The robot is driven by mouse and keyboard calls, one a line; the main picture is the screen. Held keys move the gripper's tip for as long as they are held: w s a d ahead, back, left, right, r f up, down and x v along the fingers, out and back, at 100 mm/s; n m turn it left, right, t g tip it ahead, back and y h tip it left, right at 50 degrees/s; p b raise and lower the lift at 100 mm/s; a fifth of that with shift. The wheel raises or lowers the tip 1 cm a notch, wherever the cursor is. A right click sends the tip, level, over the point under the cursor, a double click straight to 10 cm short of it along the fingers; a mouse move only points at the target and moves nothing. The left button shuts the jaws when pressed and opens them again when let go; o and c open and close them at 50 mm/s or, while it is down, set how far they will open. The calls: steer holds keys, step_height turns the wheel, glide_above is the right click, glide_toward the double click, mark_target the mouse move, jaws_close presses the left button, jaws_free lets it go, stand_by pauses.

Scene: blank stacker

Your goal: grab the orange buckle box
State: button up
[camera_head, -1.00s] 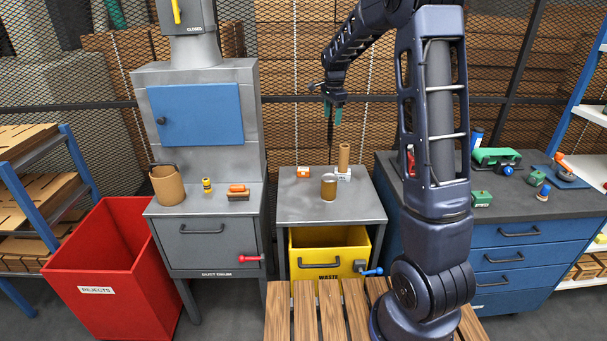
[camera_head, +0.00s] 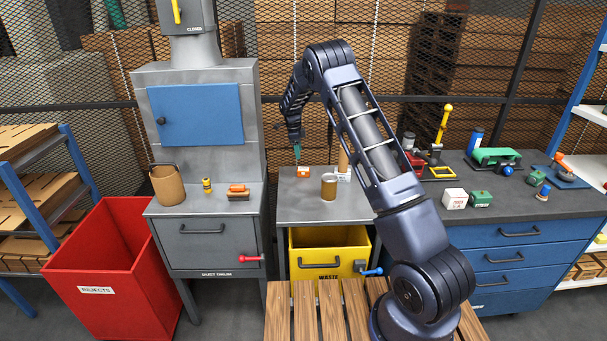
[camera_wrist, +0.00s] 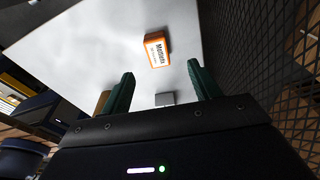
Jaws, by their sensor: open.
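The orange buckle box (camera_head: 303,172) is a small orange box with a white label, near the back left of the grey middle table (camera_head: 293,209). In the wrist view the box (camera_wrist: 157,49) shows its white labelled face, lying ahead of the fingertips and roughly between their lines. My gripper (camera_head: 297,158) is just above the box in the head view; its green fingers (camera_wrist: 158,84) are spread apart in the wrist view with nothing between them. The fingers appear apart from the box.
A tan can (camera_head: 329,187) and a brown tube (camera_head: 343,158) on a white labelled block (camera_head: 343,177) stand right of the box. A mesh fence (camera_head: 280,60) rises behind the table. A yellow waste bin (camera_head: 329,252) is below.

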mark_target(303, 169)
steer(key=f, duration=0.3)
steer(key=d+f, duration=0.1)
steer(key=f, duration=0.1)
steer(key=shift+s+f, duration=0.1)
steer(key=shift+f, duration=0.15)
steer(key=shift+s+d+f, duration=0.1)
steer(key=shift+d+f, duration=0.15)
steer(key=shift+f, duration=0.6)
steer(key=shift+s+d+f, duration=0.15)
steer(key=shift+d+f, duration=0.05)
steer(key=shift+f, duration=0.6)
steer(key=shift+s+d+f, duration=0.1)
steer(key=shift+d+f, duration=0.15)
steer(key=shift+f, duration=0.6)
steer(key=c, duration=1.1)
steer(key=shift+c, duration=0.2)
